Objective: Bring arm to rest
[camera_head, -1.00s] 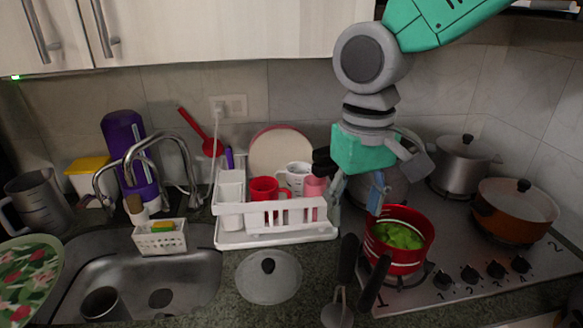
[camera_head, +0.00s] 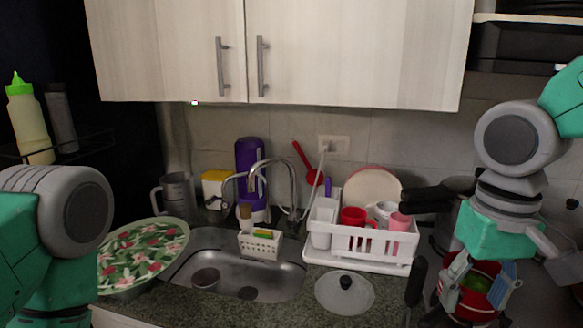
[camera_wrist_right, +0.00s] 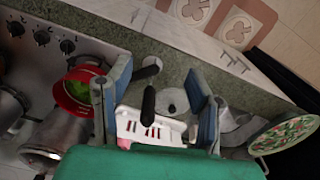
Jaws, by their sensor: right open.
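My right arm comes in from the right in the head view. Its right gripper (camera_head: 480,288) points down, open and empty, and overlaps the red pot (camera_head: 470,306) in that view; I cannot tell the exact gap between them. In the right wrist view, the two fingers of the right gripper (camera_wrist_right: 157,100) are spread apart with nothing held between them. The red pot with green contents (camera_wrist_right: 72,100) lies left of the fingers there. My left arm shows at the left edge of the head view, but its gripper is out of the picture.
A white dish rack (camera_head: 365,248) with cups stands left of the right gripper. A lid (camera_head: 345,292) lies on the counter. The sink (camera_head: 240,276) and a floral plate (camera_head: 145,250) are further left. A green-capped bottle (camera_head: 28,120) stands on a shelf. Cabinets (camera_head: 350,55) hang above.

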